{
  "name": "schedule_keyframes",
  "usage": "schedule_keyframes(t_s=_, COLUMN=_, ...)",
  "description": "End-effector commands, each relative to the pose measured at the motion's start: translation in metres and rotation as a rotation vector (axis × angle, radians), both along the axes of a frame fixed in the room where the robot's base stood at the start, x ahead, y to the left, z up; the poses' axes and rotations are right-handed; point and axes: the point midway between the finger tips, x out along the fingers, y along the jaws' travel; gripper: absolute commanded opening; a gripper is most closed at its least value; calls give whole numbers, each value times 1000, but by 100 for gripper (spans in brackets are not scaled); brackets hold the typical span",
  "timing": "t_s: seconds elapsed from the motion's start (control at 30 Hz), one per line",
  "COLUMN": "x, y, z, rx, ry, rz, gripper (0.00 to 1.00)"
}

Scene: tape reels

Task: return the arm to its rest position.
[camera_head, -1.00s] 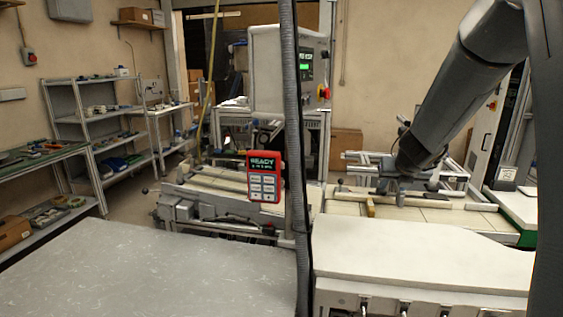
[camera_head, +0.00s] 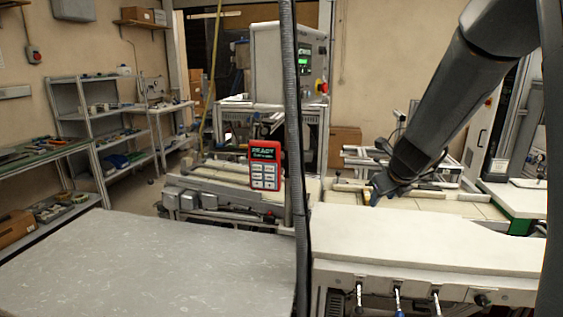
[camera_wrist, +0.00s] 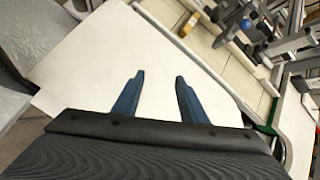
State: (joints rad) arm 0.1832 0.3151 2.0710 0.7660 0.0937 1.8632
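My gripper (camera_wrist: 158,82) shows in the wrist view with its two blue fingers apart and nothing between them. It points toward the white countertop (camera_wrist: 100,65). In the head view my arm comes down from the upper right, and my gripper (camera_head: 375,197) is small and dark above the back edge of the white countertop (camera_head: 400,240). The gap between its fingers is not clear in that view. No tape reel can be made out.
A grey table (camera_head: 150,260) with a bare top stands at the left front. A red handheld panel (camera_head: 265,166) hangs near a vertical dark hose (camera_head: 292,130). A metal-framed machine (camera_head: 230,195) stands behind. Shelves (camera_head: 105,120) line the left wall.

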Motion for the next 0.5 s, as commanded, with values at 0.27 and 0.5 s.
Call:
schedule_keyframes(t_s=0.27, x=-54, y=47, z=-44, rx=-288, ry=127, rz=533, gripper=39)
schedule_keyframes(t_s=0.5, x=-144, y=90, z=-100, rx=-636, ry=245, rz=1316, gripper=39)
